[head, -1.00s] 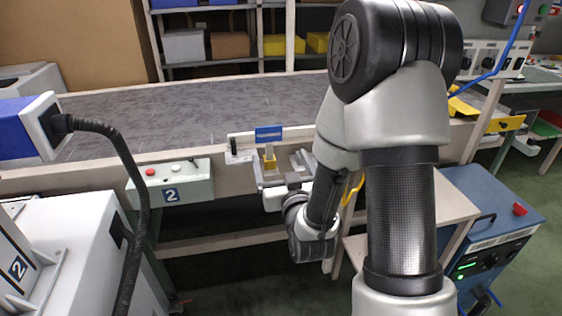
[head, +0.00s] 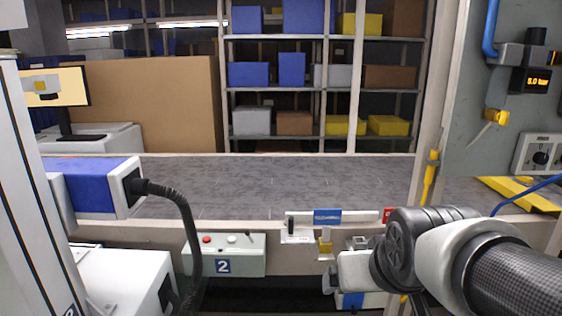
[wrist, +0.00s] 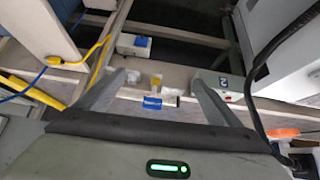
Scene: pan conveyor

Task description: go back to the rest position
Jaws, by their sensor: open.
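My gripper (wrist: 159,78) shows in the wrist view with its two fingers spread wide and nothing held between them. Beyond the fingers lies the conveyor's front rail with a blue label (wrist: 152,103) and a small yellow part (wrist: 155,84). In the head view my arm is folded at the lower right, in front of the conveyor (head: 270,185). My gripper itself cannot be made out there. The blue label (head: 327,216) and yellow part (head: 325,242) also show in the head view, left of my arm.
A control box marked 2 (head: 224,255) hangs on the conveyor's front. A blue and white machine (head: 95,185) with a black hose stands left. Shelves with coloured bins (head: 290,68) stand behind. The visible belt is bare.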

